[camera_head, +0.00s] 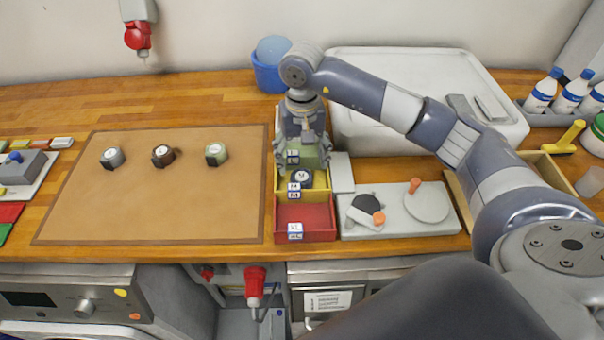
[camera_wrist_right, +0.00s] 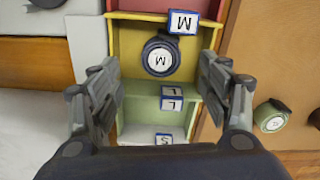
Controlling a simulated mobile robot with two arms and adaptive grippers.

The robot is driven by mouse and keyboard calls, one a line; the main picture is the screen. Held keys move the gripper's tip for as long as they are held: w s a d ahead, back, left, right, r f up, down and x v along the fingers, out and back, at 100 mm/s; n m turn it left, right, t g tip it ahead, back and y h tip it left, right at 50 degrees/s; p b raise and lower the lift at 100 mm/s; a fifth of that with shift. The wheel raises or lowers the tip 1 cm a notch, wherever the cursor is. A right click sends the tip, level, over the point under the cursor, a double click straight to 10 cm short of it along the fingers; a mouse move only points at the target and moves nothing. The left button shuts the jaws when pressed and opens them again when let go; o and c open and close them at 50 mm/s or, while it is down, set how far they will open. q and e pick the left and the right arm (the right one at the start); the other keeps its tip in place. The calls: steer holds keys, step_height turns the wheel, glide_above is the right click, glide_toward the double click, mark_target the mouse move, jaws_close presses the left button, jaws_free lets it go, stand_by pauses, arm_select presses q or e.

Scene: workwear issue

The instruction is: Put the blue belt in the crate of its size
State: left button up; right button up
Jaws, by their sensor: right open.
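The dark blue belt (camera_head: 301,177) is a coil with a white tag reading M. It lies in the yellow crate (camera_head: 321,185), whose label also reads M; the belt (camera_wrist_right: 161,55) and this label (camera_wrist_right: 182,22) show clearly in the right wrist view. My right gripper (camera_head: 303,153) is above the row of crates, pointing down, open and empty. Its fingers stand apart on either side of the row, with the belt apart from them. The green crate (camera_wrist_right: 141,102) is labelled L, the pale crate (camera_wrist_right: 140,130) S, and the red crate (camera_head: 317,218) XL. My left gripper is out of view.
On the brown mat (camera_head: 150,205) lie a grey belt (camera_head: 112,158), a brown belt (camera_head: 163,155) and a green belt (camera_head: 215,154). A blue bin (camera_head: 268,77) and a large white tray (camera_head: 420,65) stand behind. A grey fixture (camera_head: 400,212) stands right of the crates.

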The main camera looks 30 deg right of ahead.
mark_target(302, 176)
step_height(302, 176, up, 6)
steer(key=b, duration=0.1)
stand_by(0.7)
